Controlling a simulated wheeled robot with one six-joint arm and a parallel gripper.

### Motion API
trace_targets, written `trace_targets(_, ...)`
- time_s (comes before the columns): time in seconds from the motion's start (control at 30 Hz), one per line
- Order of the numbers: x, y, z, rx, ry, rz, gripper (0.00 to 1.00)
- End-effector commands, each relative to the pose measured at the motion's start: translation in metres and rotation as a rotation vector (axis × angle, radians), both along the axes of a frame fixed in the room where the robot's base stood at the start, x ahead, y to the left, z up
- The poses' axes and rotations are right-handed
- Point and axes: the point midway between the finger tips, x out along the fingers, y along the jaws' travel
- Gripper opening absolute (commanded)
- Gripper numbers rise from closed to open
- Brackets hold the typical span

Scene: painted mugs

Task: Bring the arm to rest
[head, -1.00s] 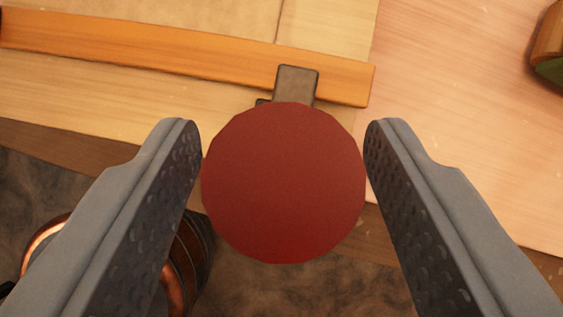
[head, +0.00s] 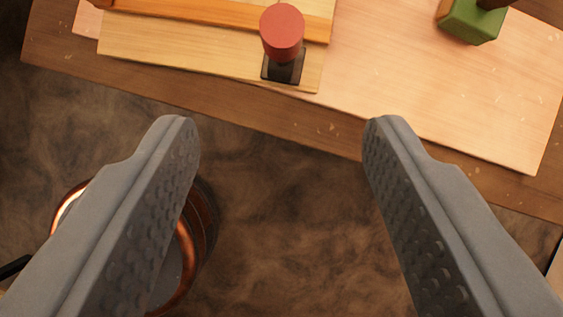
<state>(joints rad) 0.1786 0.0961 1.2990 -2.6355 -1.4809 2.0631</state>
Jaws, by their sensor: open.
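My gripper (head: 275,135) is open and empty, its two grey textured fingers wide apart. Between and below the fingers only the brown mottled floor and the table's edge show. A red round-topped knob (head: 282,30) on a dark base (head: 284,66) stands beyond the fingertips, near the table's front edge, apart from both fingers.
The wooden table (head: 330,136) runs across the top, with a pale board (head: 420,80) on it. An orange wooden strip (head: 215,17) lies by the knob. A green block (head: 472,22) sits at top right. A copper-coloured round vessel (head: 205,225) is partly hidden behind the left finger.

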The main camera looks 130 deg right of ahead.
Motion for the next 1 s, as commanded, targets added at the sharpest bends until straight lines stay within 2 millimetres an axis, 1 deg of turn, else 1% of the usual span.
trace_targets(0.1,-0.001,-0.001,0.003,-0.001,-0.001,-0.001,0.52)
trace_targets(0.47,-0.001,-0.001,0.003,-0.001,-0.001,-0.001,0.52)
trace_targets(0.57,-0.003,0.002,0.005,0.009,-0.012,0.007,0.52)
trace_targets(0.67,-0.009,0.015,0.014,0.045,-0.07,0.038,0.52)
trace_targets(0.77,-0.022,0.04,0.032,0.118,-0.187,0.093,0.52)
trace_targets(0.9,-0.047,0.079,0.069,0.243,-0.41,0.157,0.52)
trace_targets(1.0,-0.067,0.099,0.095,0.323,-0.569,0.174,0.52)
